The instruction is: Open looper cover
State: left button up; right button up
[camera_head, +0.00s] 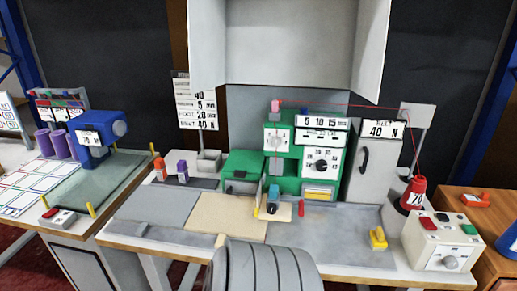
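A green and white machine (322,170) stands at the back of the middle table, with dials and number plates on its front. At its left is a green box-like part (241,166) with a dark handle low on its front; it looks shut. No label reading looper cover is legible, so I cannot tell for certain that this part is the cover. A blue and dark part (273,197) stands in front of the machine. Neither gripper can be made out in the head view.
A grey cabinet (374,165) with a black handle stands right of the machine. A red cone (415,191) and a control box (443,240) are at the right. A beige sheet (222,217) lies on the table. A grey ribbed shape (262,270) fills the bottom middle.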

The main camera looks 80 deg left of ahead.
aim_at(241, 163)
jog(key=u, duration=2.9)
